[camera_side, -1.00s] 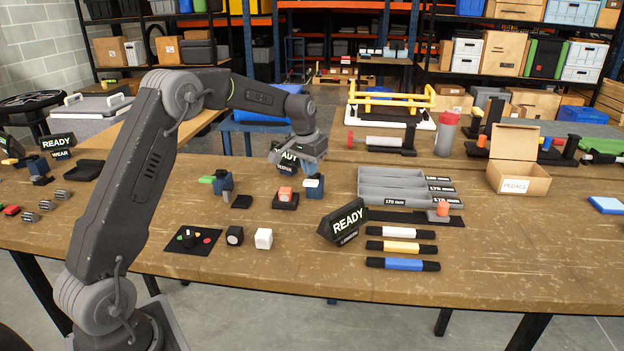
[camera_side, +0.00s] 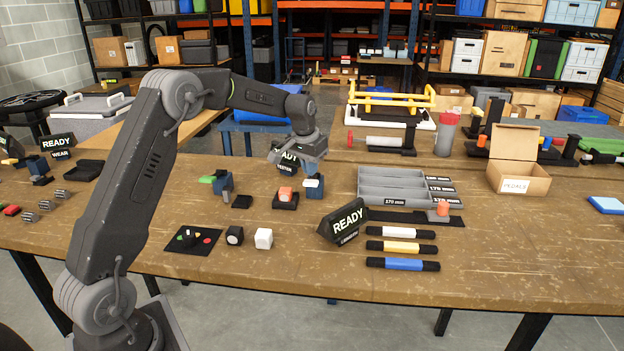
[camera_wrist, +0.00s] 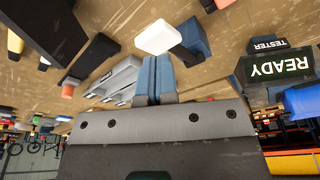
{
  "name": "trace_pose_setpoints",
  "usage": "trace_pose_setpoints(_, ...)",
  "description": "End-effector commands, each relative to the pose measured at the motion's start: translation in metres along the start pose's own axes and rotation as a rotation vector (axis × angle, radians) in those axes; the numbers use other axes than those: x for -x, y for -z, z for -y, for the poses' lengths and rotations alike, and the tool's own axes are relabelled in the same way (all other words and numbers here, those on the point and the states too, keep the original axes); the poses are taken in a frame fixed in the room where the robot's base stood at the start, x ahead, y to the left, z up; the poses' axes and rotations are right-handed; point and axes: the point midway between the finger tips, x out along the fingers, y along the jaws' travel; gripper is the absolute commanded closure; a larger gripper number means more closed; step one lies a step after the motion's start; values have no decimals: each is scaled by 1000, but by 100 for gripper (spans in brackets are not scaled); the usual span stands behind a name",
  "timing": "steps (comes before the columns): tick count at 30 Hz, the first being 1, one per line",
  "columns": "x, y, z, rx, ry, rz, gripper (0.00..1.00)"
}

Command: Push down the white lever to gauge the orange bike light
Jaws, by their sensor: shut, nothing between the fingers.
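The white lever (camera_side: 313,182) stands out from a dark blue post on the tester, and it also shows in the wrist view (camera_wrist: 157,37). The orange bike light (camera_side: 285,191) sits on a black base just left of the post; a bit of orange shows at the top edge of the wrist view (camera_wrist: 223,3). My gripper (camera_wrist: 157,57) is shut and empty, its blue-grey fingers together. In the wrist view the fingertips point at the lever and lie very close to it; I cannot tell whether they touch. In the side view my gripper is just above the post.
A READY TESTER sign (camera_wrist: 275,68) stands close behind my gripper, partly hidden in the side view. A blue post with a green piece (camera_side: 207,180) stands to the left. A READY sign (camera_side: 343,221) and grey trays (camera_side: 400,183) lie to the right.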

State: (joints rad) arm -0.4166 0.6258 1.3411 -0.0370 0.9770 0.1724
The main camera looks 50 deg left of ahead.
Motion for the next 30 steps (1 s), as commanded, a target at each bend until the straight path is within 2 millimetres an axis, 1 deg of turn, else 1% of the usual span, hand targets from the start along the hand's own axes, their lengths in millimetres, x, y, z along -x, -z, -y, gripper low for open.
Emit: trace_pose_setpoints(30,-28,-6,0,0,0,1,100)
